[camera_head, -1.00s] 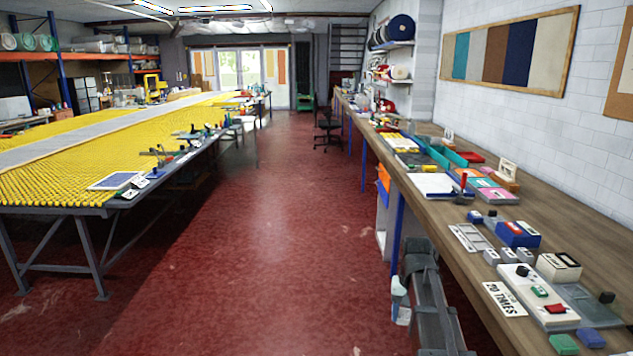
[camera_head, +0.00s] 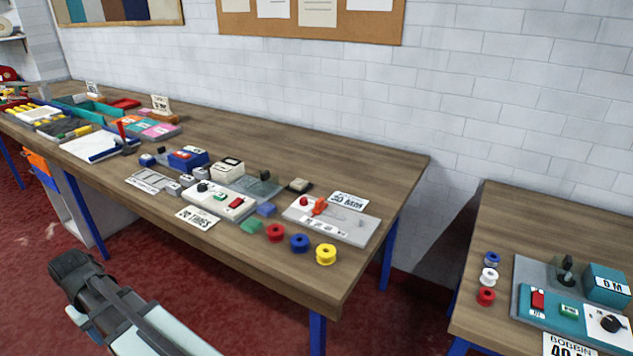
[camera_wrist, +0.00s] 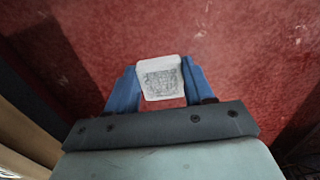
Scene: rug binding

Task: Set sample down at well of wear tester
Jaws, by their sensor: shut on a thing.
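The sample (camera_wrist: 160,80), a small square with a pale border and a grey speckled middle, sits between the blue fingers of my gripper (camera_wrist: 158,72) in the wrist view. My gripper is shut on it, above red floor. In the head view my arm is at the lower left, in front of the bench; the sample cannot be made out there. What looks like the wear tester (camera_head: 217,205) stands on the bench, a pale panel with a dark knob and green and red buttons, beside a grey plate. Its well cannot be made out clearly.
A "20 TIMES" card (camera_head: 198,218) lies before the tester. Red, blue and yellow spools (camera_head: 326,254) line the bench's front edge. Another grey device (camera_head: 345,225) stands right; a second bench (camera_head: 530,215) lies beyond a gap.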

